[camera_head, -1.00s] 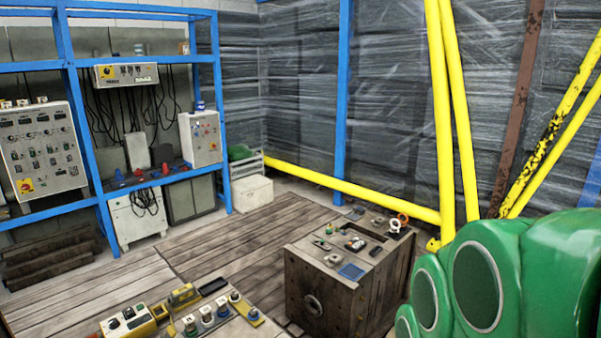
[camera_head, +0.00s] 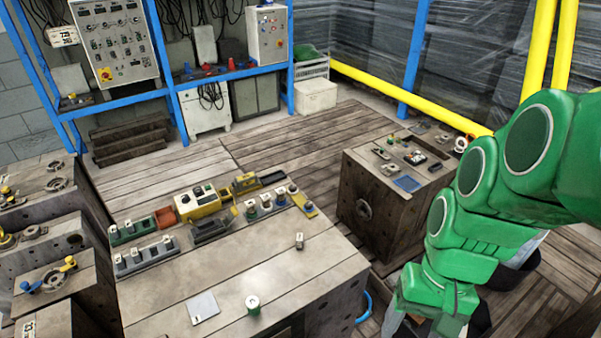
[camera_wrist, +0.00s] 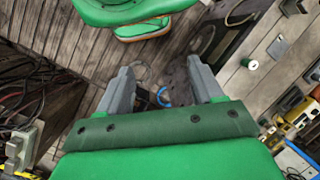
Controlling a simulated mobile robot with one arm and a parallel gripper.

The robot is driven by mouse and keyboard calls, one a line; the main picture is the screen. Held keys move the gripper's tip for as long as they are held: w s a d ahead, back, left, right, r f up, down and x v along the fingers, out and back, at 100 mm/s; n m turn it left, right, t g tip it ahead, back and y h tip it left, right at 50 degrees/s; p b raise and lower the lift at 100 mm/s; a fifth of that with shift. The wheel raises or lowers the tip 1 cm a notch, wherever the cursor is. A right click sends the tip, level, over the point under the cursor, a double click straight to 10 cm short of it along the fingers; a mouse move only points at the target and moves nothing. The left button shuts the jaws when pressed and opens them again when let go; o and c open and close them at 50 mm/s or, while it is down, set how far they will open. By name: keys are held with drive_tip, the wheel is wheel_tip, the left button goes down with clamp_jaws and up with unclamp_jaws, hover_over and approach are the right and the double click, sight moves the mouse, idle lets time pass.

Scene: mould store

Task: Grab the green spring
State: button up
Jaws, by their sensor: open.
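A small upright green cylinder with a pale top (camera_head: 253,304) stands near the front edge of the near workbench (camera_head: 300,278). It looks like the green spring, but its coils are too small to make out. It also shows in the wrist view (camera_wrist: 250,64), to the right of my gripper. My gripper (camera_wrist: 160,72) is open and empty, its two grey fingers spread apart over the floor beside the bench. In the head view my green arm hangs at the right, clear of the cylinder, with the gripper low and partly cut off.
A pale square plate (camera_head: 202,307) and a small upright item (camera_head: 299,241) share the near bench top. Several small parts and a yellow box (camera_head: 197,200) line its back edge. A wooden block (camera_head: 362,205) with parts stands beyond. A blue hose (camera_head: 364,308) lies beside the bench.

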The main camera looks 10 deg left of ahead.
drive_tip(key=w+a+f+m+g+y, duration=0.1)
drive_tip(key=w+a+f+y, duration=0.15)
drive_tip(key=a, duration=0.35)
drive_tip(key=w+a+f+m+g+y, duration=0.1)
drive_tip(key=w+a+f+g, duration=0.15)
drive_tip(key=w+a, duration=0.2)
drive_tip(key=m+y, duration=0.5)
drive_tip(key=m, duration=0.1)
approach(253, 306)
wheel_tip(253, 306, up, 4)
drive_tip(key=s+d, duration=0.1)
drive_tip(key=a+f+m, duration=0.1)
drive_tip(key=f, duration=0.2)
drive_tip(key=w+a+f+m+y, duration=0.1)
drive_tip(key=f, duration=0.2)
drive_tip(key=a+f+m, duration=0.1)
drive_tip(key=f, duration=0.2)
drive_tip(key=shift+w+m+y, duration=0.25)
drive_tip(key=shift+m+y, duration=0.1)
drive_tip(key=shift+m, duration=0.05)
drive_tip(key=shift+s+x, duration=0.15)
drive_tip(key=shift+x, duration=1.75)
drive_tip(key=shift+s+x, duration=0.1)
drive_tip(key=shift+x, duration=1.85)
drive_tip(key=shift+d, duration=0.15)
drive_tip(key=c, duration=1.1)
drive_tip(key=shift+r, duration=0.15)
